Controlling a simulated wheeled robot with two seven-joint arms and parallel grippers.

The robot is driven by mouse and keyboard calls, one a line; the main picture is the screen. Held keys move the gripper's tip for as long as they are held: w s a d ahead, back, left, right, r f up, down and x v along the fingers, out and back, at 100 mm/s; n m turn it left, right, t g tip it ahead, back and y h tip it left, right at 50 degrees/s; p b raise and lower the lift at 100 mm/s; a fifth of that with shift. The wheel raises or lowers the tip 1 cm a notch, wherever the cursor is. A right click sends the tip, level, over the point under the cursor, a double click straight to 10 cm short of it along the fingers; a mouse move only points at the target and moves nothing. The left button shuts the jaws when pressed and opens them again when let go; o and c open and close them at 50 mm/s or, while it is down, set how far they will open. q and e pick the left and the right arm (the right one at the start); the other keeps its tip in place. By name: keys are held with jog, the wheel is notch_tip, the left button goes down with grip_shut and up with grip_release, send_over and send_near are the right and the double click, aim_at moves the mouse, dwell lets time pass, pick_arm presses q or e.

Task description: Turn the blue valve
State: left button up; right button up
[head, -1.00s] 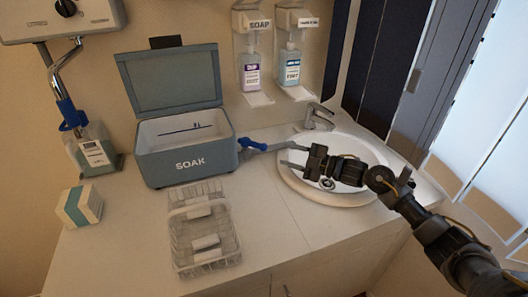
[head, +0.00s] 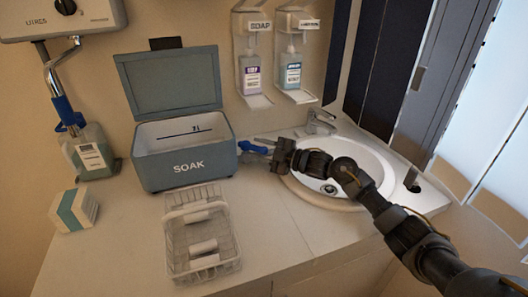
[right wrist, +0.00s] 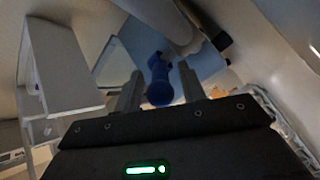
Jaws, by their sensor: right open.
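The blue valve (head: 252,147) sticks out from the right side of the grey SOAK box (head: 188,168). My right gripper (head: 264,149) is open at the valve, pointing left from over the basin side. In the right wrist view the blue valve (right wrist: 159,82) lies between the two spread fingers of my right gripper (right wrist: 160,90). I cannot tell whether either finger touches it. The gripper partly covers the valve in the head view. My left gripper is not in view.
The SOAK box's lid (head: 170,80) stands open. A wire basket (head: 203,235) stands in front of it, and a small white-teal box (head: 74,209) to the left. The sink (head: 355,160) lies under my right arm. Soap dispensers (head: 250,75) hang behind.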

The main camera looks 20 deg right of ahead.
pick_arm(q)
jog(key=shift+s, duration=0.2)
pick_arm(e)
jog(key=shift+c, duration=0.9)
grip_shut()
jog(key=shift+s+a+r+m+t+p, duration=0.2)
jog(key=shift+m+t+p, duration=0.1)
jog(key=shift+p, duration=0.3)
jog(key=shift+s+m+t+h+p, duration=0.1)
jog(key=shift+m+t+h+p, duration=0.25)
jog(key=shift+h, duration=0.25)
jog(key=shift+f, duration=0.15)
jog(key=shift+o, duration=0.9)
grip_release()
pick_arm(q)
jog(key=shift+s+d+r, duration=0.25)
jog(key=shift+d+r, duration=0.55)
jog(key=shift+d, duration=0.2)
